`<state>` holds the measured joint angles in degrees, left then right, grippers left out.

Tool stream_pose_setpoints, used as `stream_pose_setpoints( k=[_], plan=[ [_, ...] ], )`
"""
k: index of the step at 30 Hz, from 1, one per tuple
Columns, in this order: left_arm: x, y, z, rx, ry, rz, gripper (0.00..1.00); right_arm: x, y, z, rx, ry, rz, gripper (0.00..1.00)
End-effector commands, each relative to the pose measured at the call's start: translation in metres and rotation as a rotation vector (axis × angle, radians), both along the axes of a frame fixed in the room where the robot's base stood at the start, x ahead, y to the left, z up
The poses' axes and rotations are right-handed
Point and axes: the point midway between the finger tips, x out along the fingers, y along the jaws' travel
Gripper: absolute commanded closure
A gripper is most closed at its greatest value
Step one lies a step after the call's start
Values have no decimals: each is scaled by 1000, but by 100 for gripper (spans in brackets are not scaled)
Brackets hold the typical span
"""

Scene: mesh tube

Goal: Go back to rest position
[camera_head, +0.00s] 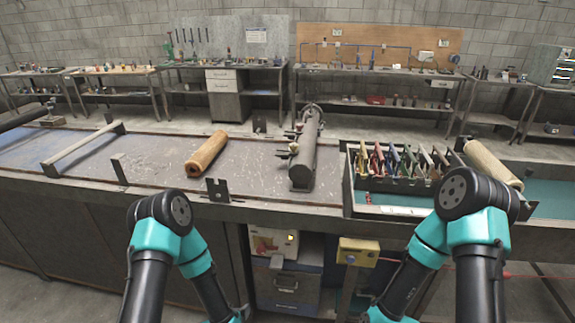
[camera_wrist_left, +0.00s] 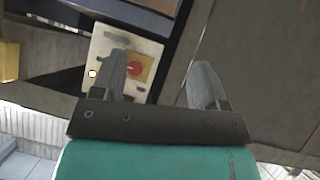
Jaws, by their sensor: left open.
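In the head view both my arms are folded at the bottom of the picture, in front of the workbench, with their forearms pointing down. My left gripper (camera_wrist_left: 162,80) shows in the left wrist view. Its two grey fingers are spread apart with nothing between them. The left finger overlaps a white control panel (camera_wrist_left: 104,45) with a red button, behind it. My right gripper is out of the picture. A brown tube (camera_head: 206,153) lies on the bench, clear of both arms. A paler beige tube (camera_head: 495,163) lies at the right.
A dark metal cylinder machine (camera_head: 303,160) stands mid-bench. A tray (camera_head: 390,213) with several coloured upright pieces sits right of it. Below the bench front are the control panel (camera_head: 273,243), a yellow box (camera_head: 357,252) and drawers (camera_head: 285,283). The bench front edge is close to my arms.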

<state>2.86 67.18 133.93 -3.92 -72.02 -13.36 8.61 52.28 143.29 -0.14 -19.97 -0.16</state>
Motion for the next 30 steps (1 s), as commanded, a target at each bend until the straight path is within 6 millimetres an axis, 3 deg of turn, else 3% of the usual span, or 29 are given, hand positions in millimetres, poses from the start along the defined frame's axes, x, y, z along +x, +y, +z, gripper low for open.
stream_pose_setpoints(
  k=[8, 15, 18, 22, 30],
  plan=[
    [-63, 27, 1, -67, 411, 14, 33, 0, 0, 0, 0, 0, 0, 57],
    [-128, 45, 15, -122, 745, 44, 33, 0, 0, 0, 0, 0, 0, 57],
    [-145, 48, 21, -136, 830, 51, 33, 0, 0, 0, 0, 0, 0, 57],
    [-155, 50, 24, -142, 878, 54, 33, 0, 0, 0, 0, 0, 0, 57],
    [-156, 49, 24, -143, 880, 54, 33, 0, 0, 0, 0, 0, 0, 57]
  ],
)
